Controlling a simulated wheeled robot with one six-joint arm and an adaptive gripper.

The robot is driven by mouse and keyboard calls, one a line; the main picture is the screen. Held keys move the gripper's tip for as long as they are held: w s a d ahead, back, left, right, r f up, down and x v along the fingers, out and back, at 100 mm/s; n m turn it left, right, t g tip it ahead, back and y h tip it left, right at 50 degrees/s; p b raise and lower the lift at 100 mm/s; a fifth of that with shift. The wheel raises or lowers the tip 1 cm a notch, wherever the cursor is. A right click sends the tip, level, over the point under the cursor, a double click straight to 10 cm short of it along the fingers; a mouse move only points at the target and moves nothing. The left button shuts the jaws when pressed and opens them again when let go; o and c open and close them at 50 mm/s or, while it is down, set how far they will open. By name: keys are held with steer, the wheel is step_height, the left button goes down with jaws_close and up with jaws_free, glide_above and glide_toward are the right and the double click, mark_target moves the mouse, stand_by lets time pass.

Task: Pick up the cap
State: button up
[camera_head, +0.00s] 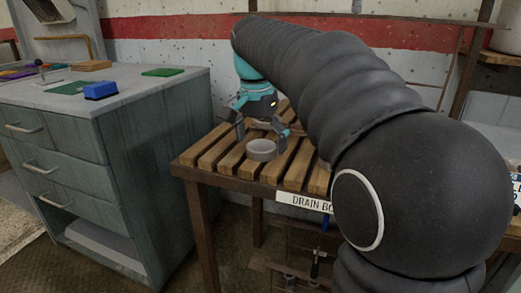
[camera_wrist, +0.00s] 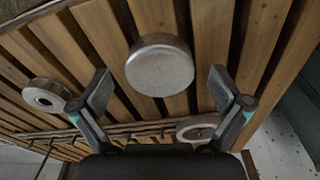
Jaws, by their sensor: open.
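The cap, a round grey metal disc with a paler rim (camera_wrist: 160,66), lies on the slatted wooden drain board (camera_wrist: 100,33) in the wrist view. In the head view a round grey piece (camera_head: 261,150), which looks like the same cap, sits near the board's front. My gripper (camera_wrist: 160,86) is open and empty. Its two fingers stand apart on either side of the cap in the wrist view. In the head view my gripper (camera_head: 261,132) is over the board just behind the cap. I cannot tell the exact height of the fingertips above the slats.
Two other round pieces lie on the slats: one with a dark centre hole (camera_wrist: 43,97) at left, and one (camera_wrist: 200,128) partly behind my right finger. A drawer cabinet (camera_head: 120,130) with a blue block (camera_head: 100,90) stands left of the board. The wall is behind.

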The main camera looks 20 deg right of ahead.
steer(key=c, duration=1.2)
steer(key=shift+r, duration=0.1)
